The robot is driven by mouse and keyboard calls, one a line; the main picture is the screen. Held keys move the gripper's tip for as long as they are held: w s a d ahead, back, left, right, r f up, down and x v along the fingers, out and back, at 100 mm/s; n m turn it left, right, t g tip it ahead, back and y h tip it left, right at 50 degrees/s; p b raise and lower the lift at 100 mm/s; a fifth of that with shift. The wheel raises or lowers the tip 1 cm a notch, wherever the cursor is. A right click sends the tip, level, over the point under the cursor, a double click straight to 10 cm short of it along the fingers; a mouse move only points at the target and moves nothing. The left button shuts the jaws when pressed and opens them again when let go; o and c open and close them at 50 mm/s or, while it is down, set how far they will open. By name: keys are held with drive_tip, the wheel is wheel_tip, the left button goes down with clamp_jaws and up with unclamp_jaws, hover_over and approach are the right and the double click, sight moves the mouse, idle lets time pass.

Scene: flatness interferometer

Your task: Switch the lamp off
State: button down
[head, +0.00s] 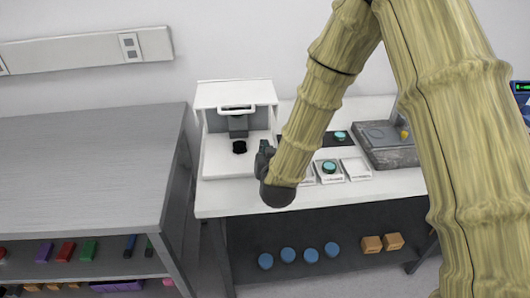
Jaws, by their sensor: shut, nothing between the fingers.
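A white box-shaped instrument (212,160) stands on the white bench. Its front is open under a raised lid or door with a white handle (237,108). A grey block hangs inside it, above a small black round piece (239,147). I cannot make out a lamp or its switch for certain. My gripper (263,158) is dark, small in view and shut with nothing in it. It appears at the instrument's front right corner; whether it touches cannot be told. My arm hides part of the bench to the right.
White trays, one holding a teal disc (329,167), lie right of my gripper. A grey machine (388,152) stands farther right. A grey table (85,165) is at left. Blue pucks (288,255) and orange blocks (372,244) lie on the lower shelf. A socket rail (70,52) runs along the wall.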

drive_tip(key=b+v, duration=0.2)
drive_tip(key=v, duration=0.7)
drive_tip(key=shift+f, duration=0.2)
